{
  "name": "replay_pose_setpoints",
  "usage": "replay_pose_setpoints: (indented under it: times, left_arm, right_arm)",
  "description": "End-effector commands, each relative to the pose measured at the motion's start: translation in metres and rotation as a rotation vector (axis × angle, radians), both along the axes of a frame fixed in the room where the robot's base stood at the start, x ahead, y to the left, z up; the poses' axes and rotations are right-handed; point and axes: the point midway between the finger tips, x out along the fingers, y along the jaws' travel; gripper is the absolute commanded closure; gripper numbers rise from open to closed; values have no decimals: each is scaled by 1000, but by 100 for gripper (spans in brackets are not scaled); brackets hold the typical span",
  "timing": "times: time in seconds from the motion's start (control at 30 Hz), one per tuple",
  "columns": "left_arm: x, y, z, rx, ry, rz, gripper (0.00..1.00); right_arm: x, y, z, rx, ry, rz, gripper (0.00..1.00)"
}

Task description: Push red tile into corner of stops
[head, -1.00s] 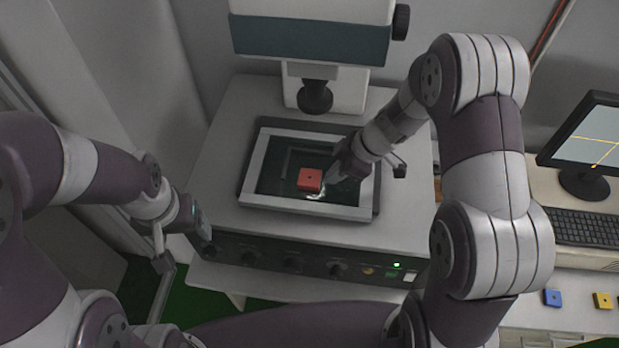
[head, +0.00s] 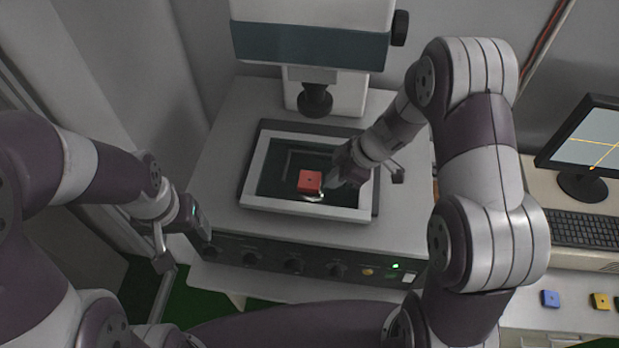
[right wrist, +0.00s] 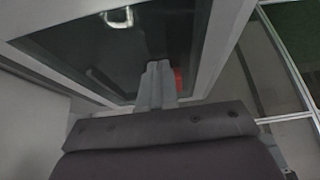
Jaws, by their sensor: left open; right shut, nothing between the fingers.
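The red tile (head: 309,181) lies on the dark glass stage (head: 272,180), near its front middle. It has a small dark hole in its top. The stops (head: 291,155) show faintly as a thin angled line on the glass, behind and left of the tile. My right gripper (head: 326,193) is shut and empty, low over the glass just right of the tile; I cannot tell whether it touches. In the right wrist view, the shut fingers (right wrist: 158,75) partly hide the red tile (right wrist: 179,80). My left gripper (head: 163,262) is open and empty, left of the machine's front.
A light frame (head: 300,207) surrounds the glass. The microscope head (head: 315,95) hangs above the back of the stage. A blue tile (head: 550,298) and a yellow tile (head: 601,300) lie on the right desk, near the keyboard (head: 582,228) and monitor (head: 585,150).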

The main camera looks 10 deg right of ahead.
Motion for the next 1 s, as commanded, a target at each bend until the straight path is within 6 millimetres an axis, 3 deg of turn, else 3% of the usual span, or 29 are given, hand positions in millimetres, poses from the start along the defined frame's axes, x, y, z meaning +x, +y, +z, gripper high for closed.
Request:
replay_pose_setpoints:
  times: [1.0]
  left_arm:
    - [0, 0, 13, 0, 0, 0, 22]
  right_arm:
    - [8, 27, 1, 0, 0, 0, 100]
